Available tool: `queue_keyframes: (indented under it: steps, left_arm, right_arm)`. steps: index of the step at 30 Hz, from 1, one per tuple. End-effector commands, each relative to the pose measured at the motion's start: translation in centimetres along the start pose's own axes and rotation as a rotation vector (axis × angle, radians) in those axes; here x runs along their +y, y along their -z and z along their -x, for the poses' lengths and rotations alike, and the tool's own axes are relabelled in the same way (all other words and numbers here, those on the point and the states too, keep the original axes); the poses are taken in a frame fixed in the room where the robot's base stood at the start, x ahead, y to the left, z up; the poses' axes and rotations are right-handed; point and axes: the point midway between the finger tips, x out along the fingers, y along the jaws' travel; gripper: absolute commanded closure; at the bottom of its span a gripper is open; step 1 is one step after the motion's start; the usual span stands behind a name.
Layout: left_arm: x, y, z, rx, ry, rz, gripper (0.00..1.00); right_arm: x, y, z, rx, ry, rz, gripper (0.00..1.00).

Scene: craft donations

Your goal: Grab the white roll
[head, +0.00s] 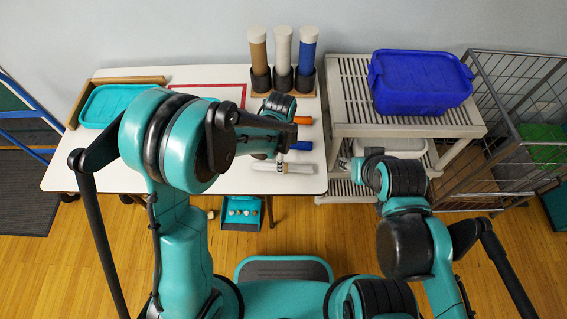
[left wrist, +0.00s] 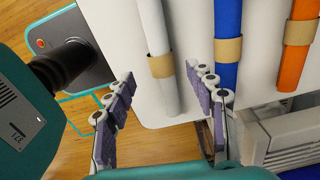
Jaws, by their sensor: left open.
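The white roll (head: 290,168) lies on the white table near its front right corner, with a tan band around it. In the left wrist view the white roll (left wrist: 153,28) runs down between the fingers of my left gripper (left wrist: 160,72). That gripper is open, one finger on each side of the roll, and no contact shows. In the head view its arm partly covers the roll. A blue roll (left wrist: 227,40) and an orange roll (left wrist: 296,50) lie beside it. My right arm is at the right, its gripper hidden.
Upright brown, white and blue rolls (head: 307,50) stand in dark holders at the table's back. A teal tray (head: 84,118) is at the left. A shelf (head: 347,125) with a blue bin (head: 420,82) stands close on the right, beside a wire cage (head: 500,140).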

Motion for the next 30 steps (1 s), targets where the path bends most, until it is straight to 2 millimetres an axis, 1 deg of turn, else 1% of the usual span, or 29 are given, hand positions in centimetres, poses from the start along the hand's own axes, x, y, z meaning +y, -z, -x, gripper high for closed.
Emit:
queue_keyframes:
  steps: [1, 5, 9, 12, 14, 19, 20, 21, 23, 24, 26, 30]
  left_arm:
    - [0.0, 0.0, -0.7, 0.0, 0.0, 0.0, 0.45]
    - [-0.1, 0.2, -1.9, 0.0, 0.001, 0.001, 0.45]
    - [-0.2, 0.5, -4.2, 0.0, 0.001, 0.002, 0.45]
    - [-0.1, 0.4, -5.5, 0.0, 0.001, 0.002, 0.45]
    - [-0.1, 0.4, -5.7, 0.0, 0.001, 0.002, 0.45]
    - [-0.1, 0.4, -5.5, 0.0, 0.001, 0.003, 0.45]
    - [-0.1, 0.4, -5.5, 0.0, 0.001, 0.003, 0.47]
    - [-0.1, 0.4, -5.5, 0.0, 0.001, 0.003, 0.58]
    - [-0.1, 0.4, -5.5, 0.0, 0.001, 0.003, 0.74]
    - [-0.1, 0.4, -5.5, 0.0, 0.001, 0.003, 0.84]
    - [-0.1, 0.4, -5.5, 0.0, 0.001, 0.003, 0.98]
    - [-0.1, 0.4, -5.5, 0.0, 0.001, 0.003, 0.99]
  right_arm:
    - [0.0, -0.2, -0.3, 0.0, 0.0, 0.0, 0.6]
    - [0.0, -0.6, -0.9, 0.0, 0.0, 0.0, 0.6]
    - [0.0, -1.4, -2.0, 0.0, 0.0, 0.0, 0.6]
    - [0.0, -1.7, -2.4, 0.0, 0.0, 0.0, 0.6]
    - [0.0, -1.7, -2.4, 0.0, 0.0, 0.0, 0.6]
    - [0.0, -1.6, -2.3, 0.0, 0.0, 0.0, 0.6]
    - [0.0, -1.6, -2.3, 0.0, 0.0, 0.0, 0.6]
    - [0.0, -1.6, -2.3, 0.0, 0.0, 0.0, 0.6]
    - [0.0, -1.6, -2.3, 0.0, 0.0, 0.0, 0.6]
    - [0.0, -1.6, -2.3, 0.0, 0.0, 0.0, 0.6]
    - [0.0, -1.6, -2.3, 0.0, 0.0, 0.0, 0.6]
    - [0.0, -1.6, -2.3, 0.0, 0.0, 0.0, 0.6]
